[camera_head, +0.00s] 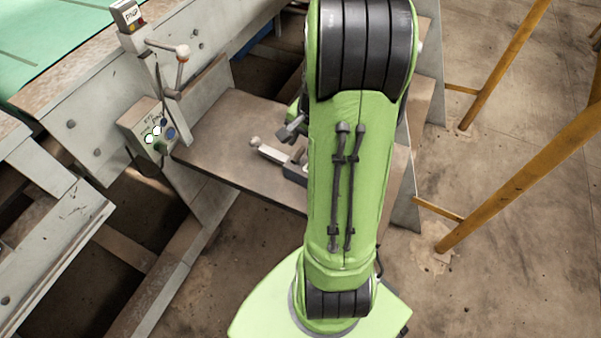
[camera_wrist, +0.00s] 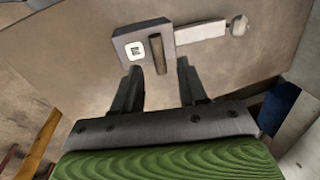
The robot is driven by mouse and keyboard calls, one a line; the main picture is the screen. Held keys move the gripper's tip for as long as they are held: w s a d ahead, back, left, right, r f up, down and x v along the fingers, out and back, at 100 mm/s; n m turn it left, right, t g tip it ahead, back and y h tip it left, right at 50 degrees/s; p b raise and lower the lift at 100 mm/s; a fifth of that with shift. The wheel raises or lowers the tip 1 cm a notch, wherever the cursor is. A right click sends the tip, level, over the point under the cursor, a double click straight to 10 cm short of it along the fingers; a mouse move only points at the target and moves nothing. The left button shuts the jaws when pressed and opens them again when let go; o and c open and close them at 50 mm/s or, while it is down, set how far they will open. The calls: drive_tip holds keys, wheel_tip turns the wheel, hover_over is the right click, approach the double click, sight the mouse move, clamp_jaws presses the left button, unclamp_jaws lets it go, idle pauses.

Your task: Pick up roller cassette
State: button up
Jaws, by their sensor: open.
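The likely roller cassette is a grey block with a white square mark, a dark upright bar and a pale handle ending in a knob. In the wrist view the cassette (camera_wrist: 128,46) lies on a brown shelf (camera_wrist: 75,50), just beyond my fingertips. My gripper (camera_wrist: 160,66) is open and empty, and the dark bar appears between its two fingers in the picture. In the head view the cassette's handle (camera_head: 272,153) shows left of my arm, which hides part of the block. My gripper (camera_head: 292,128) is mostly hidden there, with only a dark part showing.
A machine with a green bed (camera_head: 60,45) stands at the left. A lever with a round knob (camera_head: 182,52) and a button box (camera_head: 152,130) sit beside the shelf. Yellow rails (camera_head: 510,70) stand at the right over bare concrete floor. The shelf around the cassette is largely clear.

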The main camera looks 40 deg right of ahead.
sight(300, 152)
drive_tip(key=f+b, duration=0.1)
drive_tip(key=f, duration=0.2)
drive_tip(key=w+f+b, duration=0.1)
drive_tip(key=f, duration=0.1)
drive_tip(key=shift+f+b, duration=0.3)
drive_tip(key=shift+f, duration=0.05)
drive_tip(key=shift+r, duration=0.15)
drive_tip(key=shift+c, duration=0.2)
clamp_jaws()
drive_tip(key=shift+a, duration=0.15)
idle(0.5)
